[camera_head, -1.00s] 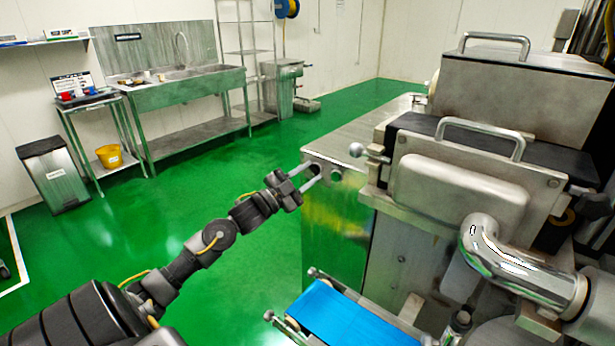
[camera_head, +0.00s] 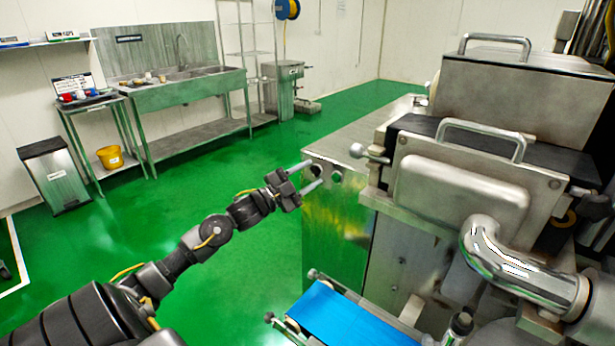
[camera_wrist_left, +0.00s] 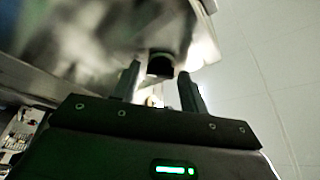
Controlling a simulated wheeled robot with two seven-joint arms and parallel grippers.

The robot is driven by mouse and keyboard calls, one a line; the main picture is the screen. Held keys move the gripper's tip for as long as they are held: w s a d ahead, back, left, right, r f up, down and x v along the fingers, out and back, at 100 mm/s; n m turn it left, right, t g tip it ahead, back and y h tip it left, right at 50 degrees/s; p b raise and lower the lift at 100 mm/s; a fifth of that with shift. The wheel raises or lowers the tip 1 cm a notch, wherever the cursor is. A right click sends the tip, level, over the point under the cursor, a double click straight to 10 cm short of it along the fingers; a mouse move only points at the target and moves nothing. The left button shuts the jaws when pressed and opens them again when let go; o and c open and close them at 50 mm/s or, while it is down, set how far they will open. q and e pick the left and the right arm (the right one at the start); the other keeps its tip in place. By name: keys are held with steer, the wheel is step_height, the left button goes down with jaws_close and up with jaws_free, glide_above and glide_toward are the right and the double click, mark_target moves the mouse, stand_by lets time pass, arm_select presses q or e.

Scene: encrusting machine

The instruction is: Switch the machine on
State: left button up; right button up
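The steel encrusting machine (camera_head: 335,235) stands on the right in the head view. On the upper edge of its near end face are a dark round knob (camera_head: 317,171) and a small round control (camera_head: 336,177) beside it. My left gripper (camera_head: 315,174) is open, its two fingers pointing at that face on either side of the dark knob. In the left wrist view, the dark knob (camera_wrist_left: 160,65) shows just beyond and between the fingertips of the gripper (camera_wrist_left: 161,82). Whether the fingers touch it I cannot tell. My right gripper is out of view.
A blue conveyor belt (camera_head: 345,318) sticks out low from the machine. A ball-ended lever (camera_head: 357,150) juts out above the knob. The green floor (camera_head: 200,200) left of the machine is clear. A sink bench (camera_head: 190,92) and bin (camera_head: 55,175) stand far off.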

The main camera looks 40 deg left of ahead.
arm_select(q)
steer(key=shift+o, duration=0.6)
steer(key=b+v, duration=0.2)
steer(key=v, duration=0.9)
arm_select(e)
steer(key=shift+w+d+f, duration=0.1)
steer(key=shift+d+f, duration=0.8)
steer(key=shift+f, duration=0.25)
arm_select(q)
steer(key=shift+w, duration=0.1)
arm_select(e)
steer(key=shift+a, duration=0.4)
